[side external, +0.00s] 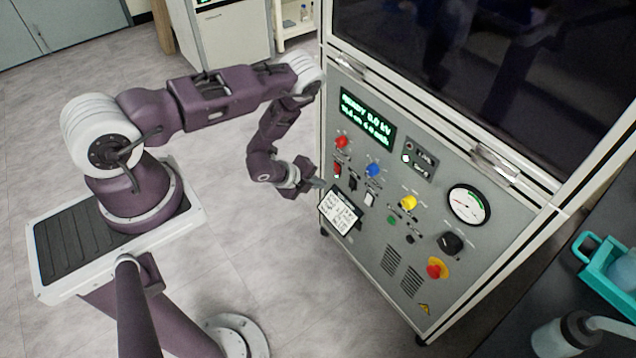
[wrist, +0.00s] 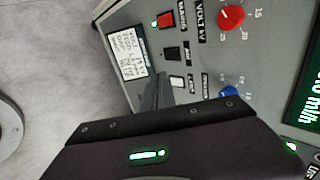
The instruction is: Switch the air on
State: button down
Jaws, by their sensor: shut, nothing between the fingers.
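The grey control panel (side external: 385,245) carries a row of three rocker switches: a red one (side external: 337,170), a black one (side external: 352,183) and a white one (side external: 370,199). The wrist view also shows the red switch (wrist: 166,19) with a lit green lamp beside it, the black switch (wrist: 172,53) and the white switch (wrist: 178,81). Their labels are too small to read surely, so I cannot tell which is air. My gripper (side external: 321,184) is shut and empty near the panel's left edge. In the wrist view its fingertips (wrist: 161,76) appear just left of the white switch; contact cannot be told.
A white text card (side external: 340,209) sits on the panel by my gripper. Red (side external: 341,142), blue (side external: 373,170) and yellow (side external: 408,202) knobs, a lit green display (side external: 367,117), a dial gauge (side external: 469,205) and a red-yellow stop button (side external: 436,268) are also there.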

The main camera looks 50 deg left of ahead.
aim_at(352, 184)
jog(key=shift+s+d+f, duration=0.1)
jog(key=shift+s+f, duration=0.1)
jog(key=shift+f, duration=0.6)
jog(key=shift+w+f, duration=0.1)
jog(key=w+r+x, duration=0.1)
jog(key=x, duration=1.2)
jog(key=shift+w+r, duration=0.35)
jog(key=shift+r, duration=0.05)
